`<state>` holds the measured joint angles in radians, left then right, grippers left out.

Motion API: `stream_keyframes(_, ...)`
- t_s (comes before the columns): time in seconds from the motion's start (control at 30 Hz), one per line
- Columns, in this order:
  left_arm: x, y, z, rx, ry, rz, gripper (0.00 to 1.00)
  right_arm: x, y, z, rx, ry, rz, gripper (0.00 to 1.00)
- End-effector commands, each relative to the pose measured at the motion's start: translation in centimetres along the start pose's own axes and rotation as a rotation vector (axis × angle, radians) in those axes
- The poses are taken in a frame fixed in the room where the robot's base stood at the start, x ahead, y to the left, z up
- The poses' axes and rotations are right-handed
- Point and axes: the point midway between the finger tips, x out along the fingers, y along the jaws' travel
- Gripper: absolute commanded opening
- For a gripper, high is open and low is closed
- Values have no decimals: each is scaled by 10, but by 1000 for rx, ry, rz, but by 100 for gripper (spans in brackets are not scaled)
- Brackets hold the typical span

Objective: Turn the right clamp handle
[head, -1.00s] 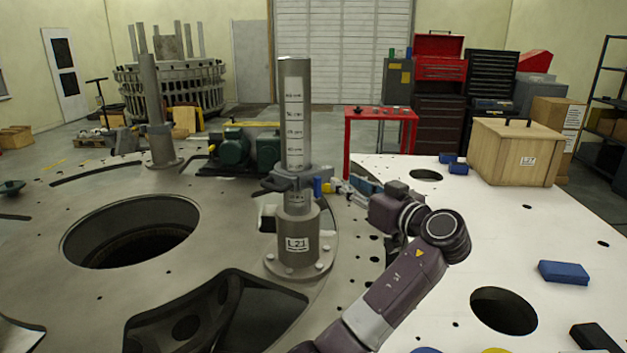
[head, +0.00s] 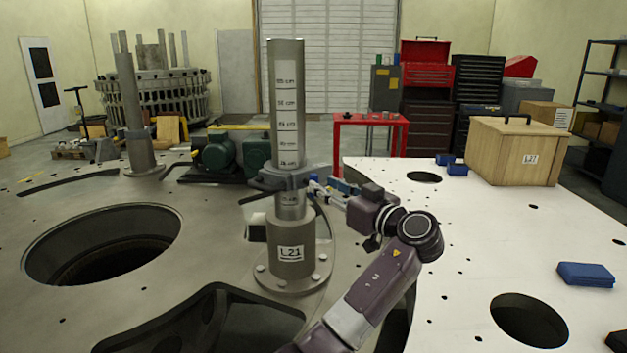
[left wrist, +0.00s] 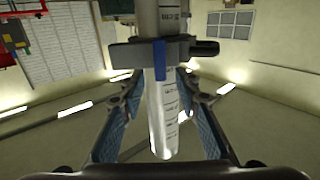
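A grey clamp (head: 283,180) sits around an upright post (head: 286,110) with a cm scale; the post's base carries an L21 label. In the left wrist view the clamp (left wrist: 150,52) crosses the post, and a blue handle (left wrist: 160,60) stands out from it. My left gripper (head: 318,188) is at the clamp's right side in the head view. In the left wrist view its two blue-padded fingers (left wrist: 158,80) are spread, with the handle's end between their tips and a gap on both sides. The handle is mostly hidden in the head view. My right gripper is out of view.
The turret plate has a large round hole (head: 105,243) at left and a dark cutout in front. A second post (head: 134,120) stands farther back. On the white surface at right are a wooden box (head: 515,152), blue blocks (head: 586,274) and round holes.

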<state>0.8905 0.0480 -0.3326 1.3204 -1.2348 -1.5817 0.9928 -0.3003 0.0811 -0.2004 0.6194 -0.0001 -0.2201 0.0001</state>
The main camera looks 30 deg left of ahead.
Motion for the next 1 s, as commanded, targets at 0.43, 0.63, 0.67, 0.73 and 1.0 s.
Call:
stream_keyframes(0.43,51,0,0,1,-1,-1,30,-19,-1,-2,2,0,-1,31)
stream_keyframes(0.63,51,0,0,0,-1,-1,30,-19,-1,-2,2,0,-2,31)
stream_keyframes(0.67,51,0,0,0,-1,-1,30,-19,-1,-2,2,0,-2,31)
stream_keyframes(0.73,51,0,0,0,-1,-1,23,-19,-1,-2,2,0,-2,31)
stream_keyframes(1.0,51,0,0,0,-1,0,0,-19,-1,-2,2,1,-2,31)
